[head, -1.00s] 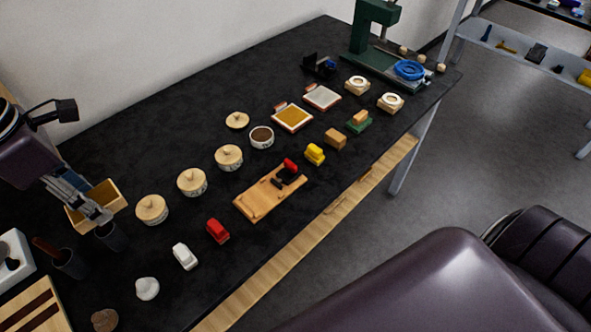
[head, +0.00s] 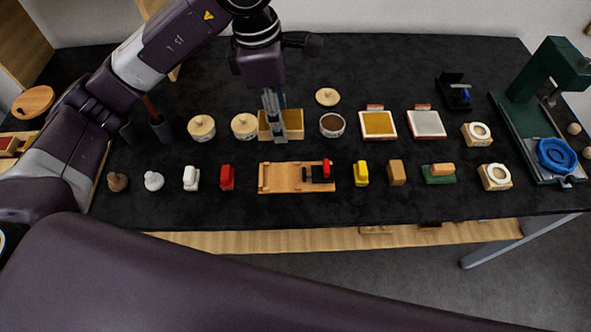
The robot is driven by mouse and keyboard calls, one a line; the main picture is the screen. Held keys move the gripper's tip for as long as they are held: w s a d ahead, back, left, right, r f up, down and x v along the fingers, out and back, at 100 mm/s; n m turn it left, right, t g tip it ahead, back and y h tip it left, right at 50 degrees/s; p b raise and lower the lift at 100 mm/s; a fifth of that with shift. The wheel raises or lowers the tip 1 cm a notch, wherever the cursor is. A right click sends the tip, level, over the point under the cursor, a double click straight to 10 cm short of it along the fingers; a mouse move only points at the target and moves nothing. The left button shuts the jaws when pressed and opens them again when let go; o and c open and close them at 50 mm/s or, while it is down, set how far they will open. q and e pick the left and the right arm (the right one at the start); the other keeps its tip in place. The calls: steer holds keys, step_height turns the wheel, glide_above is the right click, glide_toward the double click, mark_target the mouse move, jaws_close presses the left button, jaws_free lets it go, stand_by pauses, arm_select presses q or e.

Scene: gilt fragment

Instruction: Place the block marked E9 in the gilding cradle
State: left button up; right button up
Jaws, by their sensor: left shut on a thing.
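My left gripper (head: 277,136) is over the middle of the black bench, shut on a small open wooden box (head: 293,119) with a gold-brown inside. Its fingers cover part of the box. A long wooden fixture (head: 285,177) with a red-handled clamp (head: 326,169) lies just in front; it may be the gilding cradle, and no block shows in it. A plain brown block (head: 397,172) stands to its right, and a tan block on a green base (head: 439,172) is farther right. No E9 mark can be read. My right gripper is not in view.
Lidded jars (head: 201,127) stand left of the box, an open brown-filled pot (head: 332,125) to its right. A yellow item (head: 361,173) and a red item (head: 227,177) flank the fixture. A green press (head: 540,115) stands at the far right. The bench's front strip is clear.

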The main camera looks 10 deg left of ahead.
arm_select(q)
step_height(320, 180, down, 6)
steer(key=p, duration=0.3)
glide_above(284, 177)
steer(key=f, duration=0.7)
steer(key=shift+a+f, duration=0.15)
steer(key=shift+a, duration=0.1)
steer(key=shift+f, duration=0.7)
step_height(284, 177, down, 3)
steer(key=shift+f+p, duration=0.2)
steer(key=shift+p, duration=0.1)
steer(key=shift+f, duration=0.15)
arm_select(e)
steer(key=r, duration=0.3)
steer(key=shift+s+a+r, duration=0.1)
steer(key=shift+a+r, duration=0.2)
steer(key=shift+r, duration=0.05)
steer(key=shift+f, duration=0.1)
arm_select(q)
steer(key=shift+f, duration=0.2)
steer(key=o, duration=1.1)
steer(key=shift+o, duration=0.3)
steer(key=shift+r, duration=0.1)
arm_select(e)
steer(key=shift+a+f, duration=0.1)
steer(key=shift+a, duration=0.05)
